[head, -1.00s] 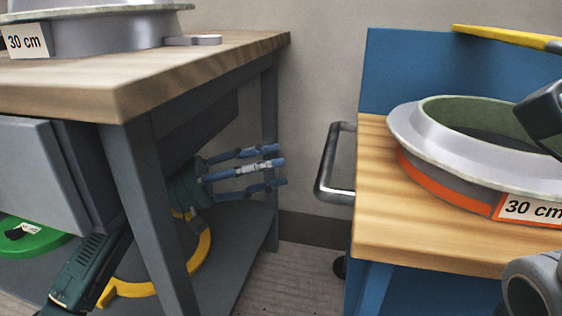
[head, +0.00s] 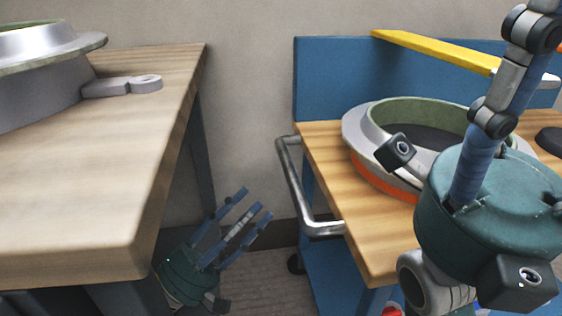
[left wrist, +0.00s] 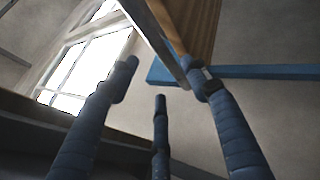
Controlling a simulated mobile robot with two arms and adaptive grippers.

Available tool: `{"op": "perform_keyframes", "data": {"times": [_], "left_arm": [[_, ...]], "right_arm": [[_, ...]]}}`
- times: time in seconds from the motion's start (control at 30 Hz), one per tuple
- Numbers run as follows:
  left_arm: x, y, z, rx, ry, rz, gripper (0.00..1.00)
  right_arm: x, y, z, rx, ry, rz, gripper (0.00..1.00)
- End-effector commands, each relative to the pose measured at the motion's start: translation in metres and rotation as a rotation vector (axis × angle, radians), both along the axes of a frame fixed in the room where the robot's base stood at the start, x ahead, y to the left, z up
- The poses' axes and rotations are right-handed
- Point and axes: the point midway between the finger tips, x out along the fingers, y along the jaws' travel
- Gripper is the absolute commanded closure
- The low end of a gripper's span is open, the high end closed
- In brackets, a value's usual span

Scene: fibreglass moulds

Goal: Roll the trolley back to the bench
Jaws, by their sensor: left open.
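The trolley has a wooden top (head: 375,235), blue panels and a bent metal handle (head: 292,180) on its left side. The wooden bench (head: 110,190) stands to the left, with a gap between it and the trolley. My left gripper (head: 252,206) is open in that gap, low beside the bench's edge, its fingers pointing up and right towards the handle but apart from it. In the left wrist view the three spread fingers (left wrist: 160,85) hold nothing; the trolley's wooden underside or top (left wrist: 198,30) shows beyond them. My right gripper (head: 490,190) is before the trolley's right part; its fingertips are cut off.
A ring-shaped mould (head: 358,150) with an orange band sits on the trolley, partly hidden by my right gripper. Another mould (head: 40,95) and a grey flat piece (head: 120,86) are on the bench. Floor (head: 260,280) shows between.

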Motion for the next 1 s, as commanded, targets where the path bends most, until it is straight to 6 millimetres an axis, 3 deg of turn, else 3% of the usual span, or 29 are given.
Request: {"op": "perform_keyframes", "data": {"times": [0.57,1.0], "left_arm": [[0.048,-0.063,0.047,0.001,-0.004,-0.002,0.53],[0.055,-0.072,0.054,0.001,-0.001,0.000,0.53]], "right_arm": [[-0.008,0.001,0.001,-0.004,-0.028,-0.002,0.47],[-0.010,0.001,0.003,-0.003,-0.031,-0.002,0.47]]}}
